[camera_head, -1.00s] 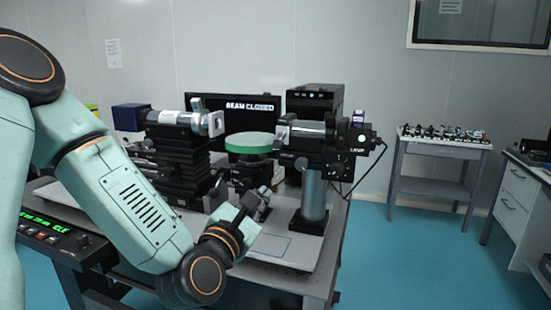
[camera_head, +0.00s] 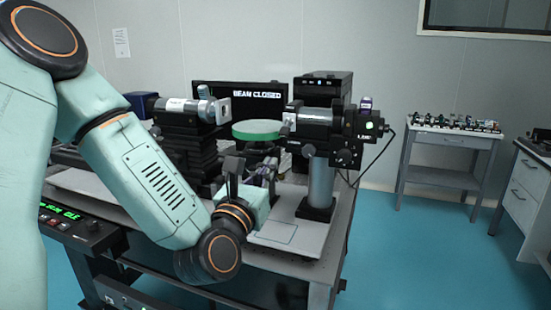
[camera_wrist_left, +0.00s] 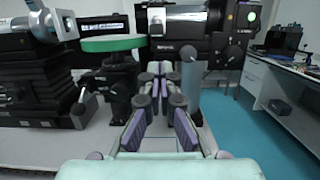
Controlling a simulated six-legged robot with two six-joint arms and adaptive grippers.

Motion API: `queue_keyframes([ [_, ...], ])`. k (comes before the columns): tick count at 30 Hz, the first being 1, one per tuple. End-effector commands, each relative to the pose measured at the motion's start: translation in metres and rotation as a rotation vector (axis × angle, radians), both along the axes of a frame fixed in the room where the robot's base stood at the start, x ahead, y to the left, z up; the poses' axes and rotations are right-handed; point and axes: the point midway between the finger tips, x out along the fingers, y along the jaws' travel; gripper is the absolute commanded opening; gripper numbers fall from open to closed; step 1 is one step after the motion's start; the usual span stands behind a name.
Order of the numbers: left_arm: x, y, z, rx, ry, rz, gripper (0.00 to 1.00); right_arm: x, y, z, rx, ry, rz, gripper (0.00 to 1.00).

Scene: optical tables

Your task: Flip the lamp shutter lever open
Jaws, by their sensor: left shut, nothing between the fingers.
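The lamp (camera_head: 318,122) is a dark and silver cylinder on a grey post, with a green light on its housing. A small pale tab (camera_head: 289,119) at its left end may be the shutter lever; it also shows in the left wrist view (camera_wrist_left: 157,20). The screen (camera_head: 257,95) behind reads "BEAM CLOSED". My left gripper (camera_head: 268,170) is shut and empty, below and a little left of the lamp. In the left wrist view its fingertips (camera_wrist_left: 160,68) converge below the lamp, apart from the tab. My right gripper is out of view.
A green disc (camera_head: 256,130) on a stand is left of the lamp. A silver cylinder (camera_head: 190,109) on a dark stage stands farther left. The lamp's post (camera_head: 320,185) rises right of my gripper. The board (camera_head: 283,236) in front is clear.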

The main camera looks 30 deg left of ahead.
Motion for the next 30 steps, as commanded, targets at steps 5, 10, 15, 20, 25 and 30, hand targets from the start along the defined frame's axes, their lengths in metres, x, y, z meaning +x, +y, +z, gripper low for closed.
queue_keyframes([
  [5, 0.03, 0.008, 0.007, 0.006, -0.004, 0.001, 0.0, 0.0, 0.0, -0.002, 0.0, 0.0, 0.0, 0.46],
  [10, 0.058, 0.015, 0.012, 0.005, -0.002, 0.001, 0.0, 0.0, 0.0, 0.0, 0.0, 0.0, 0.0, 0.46],
  [15, 0.078, 0.019, 0.015, 0.002, -0.001, 0.0, 0.0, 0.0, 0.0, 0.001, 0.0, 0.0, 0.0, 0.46],
  [20, 0.086, 0.021, 0.017, 0.0, 0.0, 0.0, 0.0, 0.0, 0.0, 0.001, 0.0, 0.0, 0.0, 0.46],
  [25, 0.087, 0.022, 0.017, 0.0, 0.0, 0.001, 0.0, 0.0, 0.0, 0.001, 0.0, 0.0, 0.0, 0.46],
  [30, 0.087, 0.022, 0.017, 0.0, 0.0, 0.001, 0.0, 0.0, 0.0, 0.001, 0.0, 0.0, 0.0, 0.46],
])
